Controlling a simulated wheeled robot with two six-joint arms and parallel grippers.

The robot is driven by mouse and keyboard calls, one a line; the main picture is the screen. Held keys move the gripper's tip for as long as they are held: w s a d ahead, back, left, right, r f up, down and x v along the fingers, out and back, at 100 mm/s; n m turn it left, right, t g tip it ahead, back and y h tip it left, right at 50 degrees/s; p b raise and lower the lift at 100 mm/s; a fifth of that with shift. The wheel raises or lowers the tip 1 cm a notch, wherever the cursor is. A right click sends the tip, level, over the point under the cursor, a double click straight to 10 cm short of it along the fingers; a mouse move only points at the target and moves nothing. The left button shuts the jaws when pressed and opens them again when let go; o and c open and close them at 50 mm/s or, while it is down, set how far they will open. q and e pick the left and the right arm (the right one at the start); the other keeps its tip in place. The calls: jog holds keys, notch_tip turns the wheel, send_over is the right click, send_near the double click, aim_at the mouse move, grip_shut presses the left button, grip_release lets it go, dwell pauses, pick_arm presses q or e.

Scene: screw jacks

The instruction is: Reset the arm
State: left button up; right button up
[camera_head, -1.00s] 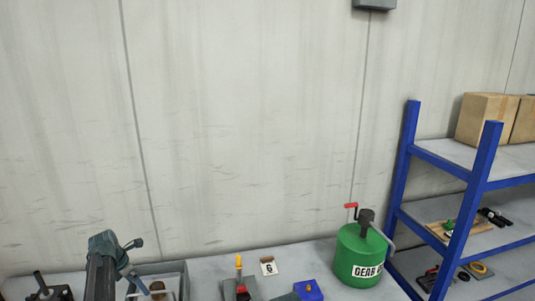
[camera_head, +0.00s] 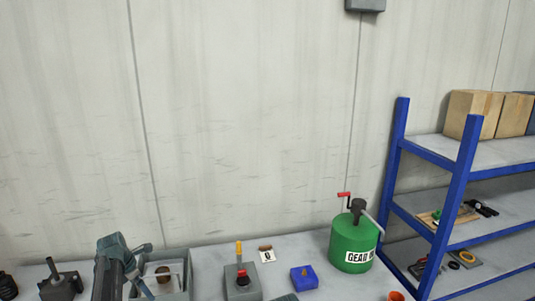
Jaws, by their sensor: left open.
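My left gripper (camera_head: 127,248) is at the lower left, raised in front of the grey bench (camera_head: 322,272). It is open, and I see nothing between its fingers. It partly covers a grey open-topped box (camera_head: 183,275) that holds a brown round piece. A dark grey jack-like device (camera_head: 61,283) stands to its left. A grey block with a red part and a yellow-orange handle (camera_head: 242,280) stands to the right of the box.
A green gear oil drum (camera_head: 350,240) with a red crank stands at the bench's right. A blue block (camera_head: 304,278) and a small card (camera_head: 267,255) lie nearer the middle. A blue-framed shelf (camera_head: 455,195) with cartons stands at the right.

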pick_arm(q)
jog(key=s+d+f+m+g+b, duration=0.1)
jog(key=s+d+f+m+b, duration=0.1)
jog(key=s+d+m, duration=0.65)
jog(key=s+d+f+m+g+b, duration=0.15)
jog(key=d+m, duration=0.45)
jog(key=d, duration=0.8)
jog(key=s+d+f+m+y+b, duration=0.2)
jog(key=s+d+f+m+b, duration=0.1)
jog(key=s+d+m, duration=1)
jog(key=s+f+m, duration=0.1)
jog(key=s+m, duration=0.1)
jog(key=m, duration=0.2)
jog(key=shift+d+f+y+b, duration=0.15)
jog(key=shift+y+b, duration=0.2)
jog(key=shift+y, duration=0.05)
